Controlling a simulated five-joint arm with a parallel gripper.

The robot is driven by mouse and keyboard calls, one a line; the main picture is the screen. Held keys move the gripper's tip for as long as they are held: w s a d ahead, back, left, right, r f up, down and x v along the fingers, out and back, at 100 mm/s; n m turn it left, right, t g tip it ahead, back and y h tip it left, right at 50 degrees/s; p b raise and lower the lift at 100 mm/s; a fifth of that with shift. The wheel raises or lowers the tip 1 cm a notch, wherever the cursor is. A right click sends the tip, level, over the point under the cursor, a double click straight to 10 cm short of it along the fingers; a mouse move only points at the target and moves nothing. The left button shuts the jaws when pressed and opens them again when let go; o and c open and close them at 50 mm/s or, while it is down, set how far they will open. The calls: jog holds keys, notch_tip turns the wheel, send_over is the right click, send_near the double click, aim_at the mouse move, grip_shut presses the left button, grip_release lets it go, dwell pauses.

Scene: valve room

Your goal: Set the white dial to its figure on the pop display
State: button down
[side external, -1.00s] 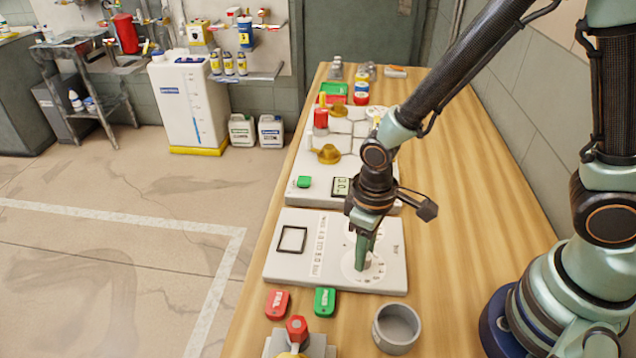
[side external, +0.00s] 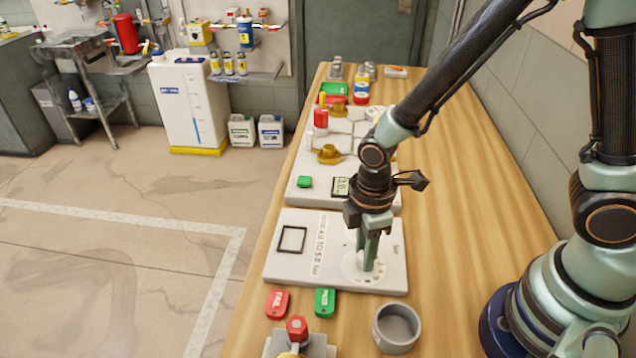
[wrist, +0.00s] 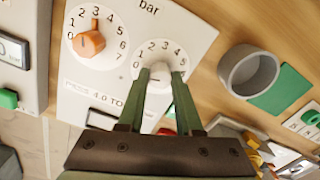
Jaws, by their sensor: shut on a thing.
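The white dial (wrist: 160,73) sits on a pale panel (wrist: 205,28) in the wrist view, inside a scale whose figures 0 to 5 show. My gripper (wrist: 160,76) has a finger on each side of its knob and is shut on it. In the side external view my gripper (side external: 370,264) reaches down onto the panel and largely hides the knob. I cannot tell which figure the knob points to. A small display (side external: 341,186) stands on the panel behind; its digits are too small to read surely.
An orange dial (wrist: 90,43) with its own scale is beside the white one. The dial panel bears printed text with "4.0 TO 5.0" and a black-framed square (side external: 292,239). A grey cup (side external: 397,327), a red tag (side external: 277,303) and a green tag (side external: 325,301) lie nearby.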

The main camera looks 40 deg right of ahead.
jog(key=shift+n, duration=0.3)
dwell(0.4)
jog(key=c, duration=0.6)
grip_release()
notch_tip(320, 180, up, 12)
jog(key=shift+w+r, duration=0.1)
